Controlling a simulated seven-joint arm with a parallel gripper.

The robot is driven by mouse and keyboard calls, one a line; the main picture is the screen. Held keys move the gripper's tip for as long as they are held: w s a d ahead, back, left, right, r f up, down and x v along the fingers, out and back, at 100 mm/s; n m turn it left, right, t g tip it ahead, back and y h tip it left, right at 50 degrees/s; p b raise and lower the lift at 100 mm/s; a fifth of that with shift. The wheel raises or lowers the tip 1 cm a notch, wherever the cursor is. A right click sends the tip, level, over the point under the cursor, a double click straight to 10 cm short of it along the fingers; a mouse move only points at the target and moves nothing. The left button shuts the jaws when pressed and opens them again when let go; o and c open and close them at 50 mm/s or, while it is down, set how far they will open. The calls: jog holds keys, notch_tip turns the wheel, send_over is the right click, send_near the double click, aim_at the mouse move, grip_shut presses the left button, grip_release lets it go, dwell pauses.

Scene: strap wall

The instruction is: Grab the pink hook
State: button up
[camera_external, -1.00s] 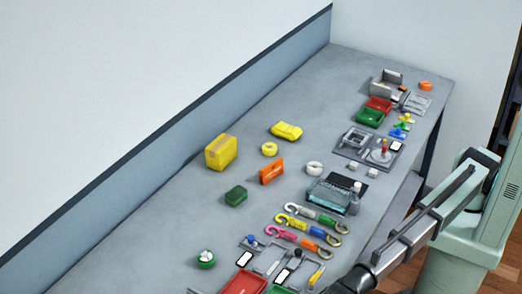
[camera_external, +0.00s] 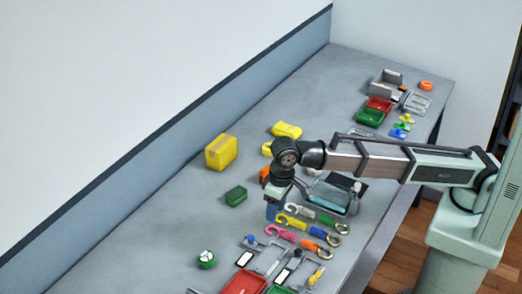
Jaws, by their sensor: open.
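The pink hook (camera_external: 287,237) lies on the grey table in the external view. It has a pink curved end at the left, an orange section and a ring at the right. It is the nearest of a row of similar hooks. My gripper (camera_external: 272,214) is open and points down just beyond the hook's curved end, to the upper left of the row. It is small in the picture, and its fingertips are hard to make out. It is apart from the pink hook.
Grey fixtures and a red tray (camera_external: 244,283) lie in front. A green block (camera_external: 236,195) is left; the table's far left is clear.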

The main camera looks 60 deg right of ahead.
jog(key=d+r, duration=0.1)
jog(key=d, duration=0.3)
jog(key=m, duration=0.1)
send_over(283, 230)
jog(key=shift+g+h, duration=0.4)
jog(key=f, duration=0.8)
jog(key=shift+w+a+f, duration=0.15)
jog(key=shift+w+a, duration=0.1)
jog(key=shift+s+d+f, duration=0.15)
jog(key=shift+f, duration=2.4)
grip_shut()
